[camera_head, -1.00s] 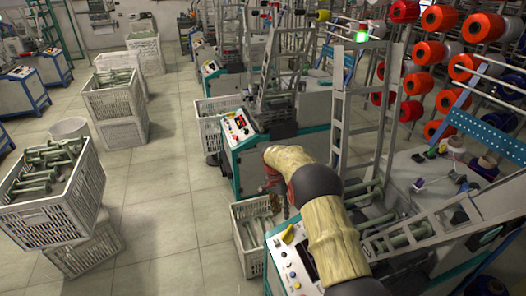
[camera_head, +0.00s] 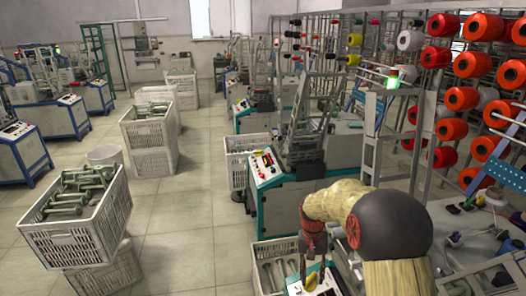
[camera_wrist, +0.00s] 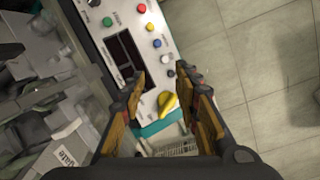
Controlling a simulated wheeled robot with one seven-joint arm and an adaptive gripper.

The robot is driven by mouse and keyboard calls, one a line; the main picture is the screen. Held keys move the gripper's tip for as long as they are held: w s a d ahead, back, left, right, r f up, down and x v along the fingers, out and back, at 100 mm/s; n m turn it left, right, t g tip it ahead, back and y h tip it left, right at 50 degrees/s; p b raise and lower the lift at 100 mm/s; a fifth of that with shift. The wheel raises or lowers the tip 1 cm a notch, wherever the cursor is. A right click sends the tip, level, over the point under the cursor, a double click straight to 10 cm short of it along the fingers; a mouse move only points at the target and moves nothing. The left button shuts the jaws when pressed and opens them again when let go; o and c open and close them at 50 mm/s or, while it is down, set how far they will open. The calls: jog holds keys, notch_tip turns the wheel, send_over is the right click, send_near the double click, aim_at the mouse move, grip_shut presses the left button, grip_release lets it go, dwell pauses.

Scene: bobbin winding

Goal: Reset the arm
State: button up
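My gripper (camera_head: 313,268) hangs at the end of my arm, low in the head view, just above the near machine's control panel (camera_head: 318,285). In the wrist view my gripper (camera_wrist: 161,72) has its two fingers apart, with nothing between the tips. Beyond them lies the control panel (camera_wrist: 150,50), with coloured buttons, a dark display and a yellow knob (camera_wrist: 168,104). My arm bends over the near machine and hides part of it.
A crate of bobbins (camera_head: 268,250) stands left of the near machine. Another full crate (camera_head: 100,246) is stacked at left, with more crates (camera_head: 150,133) behind. Thread cones (camera_head: 461,98) fill racks at right. The floor aisle (camera_head: 195,215) is clear.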

jog(key=s+d+r+n+t, duration=0.1)
jog(key=s+r+t, duration=0.2)
jog(key=s+r, duration=0.9)
jog(key=s+d+r+n+t, duration=0.1)
jog(key=s+r+t, duration=0.3)
jog(key=s+r, duration=0.9)
jog(key=s, duration=0.5)
jog(key=shift+d+y, duration=0.15)
jog(key=shift+y, duration=0.25)
